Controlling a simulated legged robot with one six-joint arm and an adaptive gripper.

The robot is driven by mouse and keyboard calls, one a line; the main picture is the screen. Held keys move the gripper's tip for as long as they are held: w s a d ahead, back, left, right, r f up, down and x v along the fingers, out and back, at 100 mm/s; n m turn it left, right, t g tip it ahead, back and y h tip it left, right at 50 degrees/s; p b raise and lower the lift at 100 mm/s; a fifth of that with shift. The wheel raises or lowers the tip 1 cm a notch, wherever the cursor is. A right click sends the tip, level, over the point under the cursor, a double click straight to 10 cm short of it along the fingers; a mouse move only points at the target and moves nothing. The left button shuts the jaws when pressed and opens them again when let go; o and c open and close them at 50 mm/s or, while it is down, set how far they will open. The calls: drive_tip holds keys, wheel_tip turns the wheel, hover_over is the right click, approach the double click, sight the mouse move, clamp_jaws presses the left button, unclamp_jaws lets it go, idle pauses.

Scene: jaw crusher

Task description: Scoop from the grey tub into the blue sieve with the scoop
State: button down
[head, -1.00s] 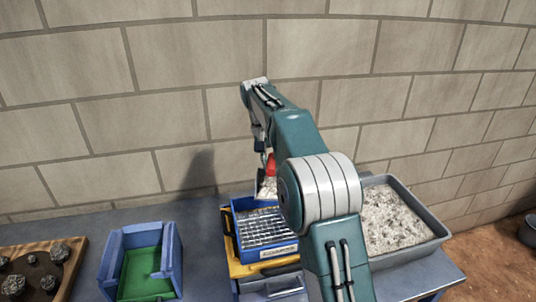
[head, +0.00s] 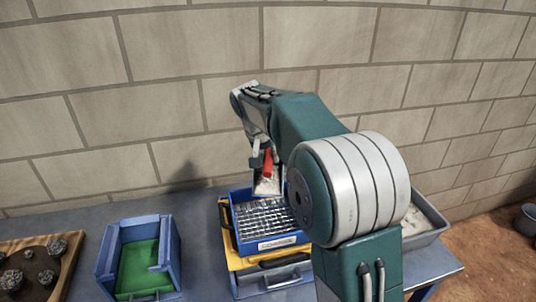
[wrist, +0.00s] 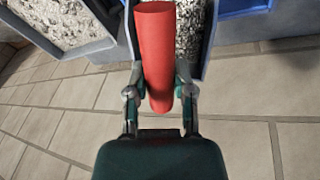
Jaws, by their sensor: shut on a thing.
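The blue sieve (head: 277,243), with a wire mesh, sits on a yellow-edged stand in the head view. My gripper (head: 262,158) is above its far edge. It is shut on the red handle (head: 267,164) of the scoop (head: 268,186), whose pan holds pale material. In the wrist view my gripper (wrist: 160,92) clasps the red handle (wrist: 155,48), and speckled grey material shows behind it in the pan (wrist: 208,38). The grey tub (head: 432,236), with pale grit, is at the right, partly hidden by my arm.
A blue bin (head: 109,262) with a green floor stands left of the sieve. A wooden board (head: 64,267) with dark rocks is at the far left. A block wall (head: 200,95) rises close behind the table. A dark bucket (head: 528,226) is at the right edge.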

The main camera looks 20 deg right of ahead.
sight(267, 166)
drive_tip(key=s+t, duration=0.2)
drive_tip(key=s+a+t+h, duration=0.1)
drive_tip(key=s+t, duration=0.1)
drive_tip(key=shift+a+h, duration=0.15)
drive_tip(key=shift+h, duration=0.15)
drive_tip(key=shift+s+a+f+m+t+h, duration=0.2)
drive_tip(key=shift+s+t+h, duration=0.1)
drive_tip(key=shift+s+t, duration=0.45)
drive_tip(key=shift+s+a+f+m+t+h, duration=0.2)
drive_tip(key=shift+s+a+f+t+h, duration=0.1)
drive_tip(key=shift+s+t, duration=0.45)
drive_tip(key=shift+s+a+f+m+t+h, duration=0.25)
drive_tip(key=shift+s+t, duration=0.25)
drive_tip(key=shift+t, duration=0.4)
drive_tip(key=shift+d+r, duration=0.1)
drive_tip(key=shift+r, duration=0.1)
idle(0.6)
